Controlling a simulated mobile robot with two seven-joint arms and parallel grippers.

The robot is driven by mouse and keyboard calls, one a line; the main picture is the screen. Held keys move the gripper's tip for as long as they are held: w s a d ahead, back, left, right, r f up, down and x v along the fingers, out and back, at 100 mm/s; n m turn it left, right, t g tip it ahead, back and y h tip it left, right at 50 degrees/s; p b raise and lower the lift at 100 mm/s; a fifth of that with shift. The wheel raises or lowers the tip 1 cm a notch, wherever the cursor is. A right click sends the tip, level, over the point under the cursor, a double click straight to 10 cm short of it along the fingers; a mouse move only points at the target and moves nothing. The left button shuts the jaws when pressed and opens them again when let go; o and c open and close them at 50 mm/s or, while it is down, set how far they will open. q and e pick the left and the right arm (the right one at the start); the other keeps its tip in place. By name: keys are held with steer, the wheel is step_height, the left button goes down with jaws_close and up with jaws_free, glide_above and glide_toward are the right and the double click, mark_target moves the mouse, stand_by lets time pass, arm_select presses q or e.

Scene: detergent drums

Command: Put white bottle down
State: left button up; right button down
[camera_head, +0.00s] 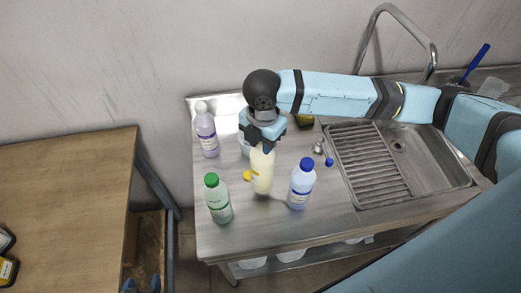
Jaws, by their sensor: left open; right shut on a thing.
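The white bottle (262,175), cream-tinted and upright, is under my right gripper (262,146). The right gripper points down and is shut on the bottle's top, hiding it. The bottle's base is at or just above the steel counter (285,228); I cannot tell whether it touches.
A green-capped bottle (218,200) stands left, a blue-capped bottle (301,185) right, and a lilac bottle (206,132) behind left. A small yellow round thing (247,175) is beside the white bottle. The sink (425,160) is right. A wooden table (65,205) stands left.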

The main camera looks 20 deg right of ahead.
mark_target(262, 165)
steer(key=shift+f, duration=0.6)
steer(key=shift+s+f+b, duration=0.1)
steer(key=shift+f+b, duration=0.05)
steer(key=shift+b, duration=0.3)
step_height(262, 165, down, 3)
steer(key=b, duration=0.3)
steer(key=shift+f+b, duration=0.15)
steer(key=shift+b, duration=0.15)
steer(key=c, duration=1)
jaws_free()
steer(key=shift+f, duration=0.15)
steer(key=shift+o, duration=0.6)
arm_select(q)
steer(key=f, duration=0.5)
steer(key=shift+w+d, duration=0.2)
steer(key=shift+w, duration=0.15)
steer(key=shift+s+f, duration=0.1)
steer(key=shift+f, duration=0.05)
